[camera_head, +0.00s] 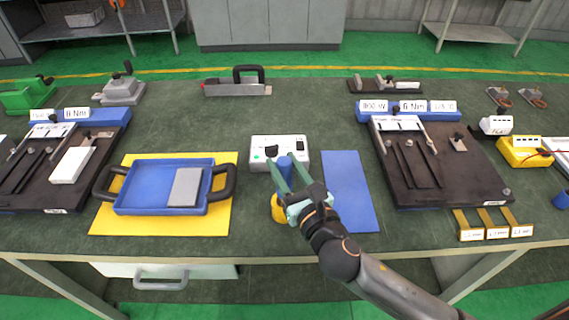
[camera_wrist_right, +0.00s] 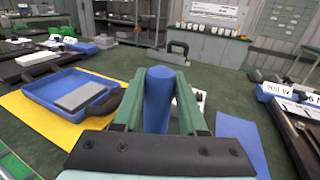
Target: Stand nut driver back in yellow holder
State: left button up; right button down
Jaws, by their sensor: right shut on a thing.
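My right gripper (camera_head: 283,180) is shut on the blue handle of the nut driver (camera_head: 284,162). The handle stands upright between the two green fingers, and it also shows in the right wrist view (camera_wrist_right: 158,100). The yellow holder (camera_head: 278,208) is at the front middle of the bench, just below the gripper in the head view and partly hidden by it. The driver's lower end is hidden, so I cannot tell whether it is inside the holder or above it. My left gripper is not in view.
A white box (camera_head: 262,143) with a black knob stands just behind the gripper. A blue tray (camera_head: 128,199) with a grey block (camera_head: 185,187) lies on a yellow mat (camera_head: 215,222) to the left. A flat blue mat (camera_head: 350,190) lies to the right, with a dark fixture board (camera_head: 450,190) beyond it.

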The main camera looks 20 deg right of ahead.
jog(key=shift+f+b, duration=0.6)
jog(key=shift+f, duration=0.3)
jog(key=c, duration=0.6)
grip_release()
jog(key=shift+o, duration=1.1)
jog(key=shift+f, duration=0.15)
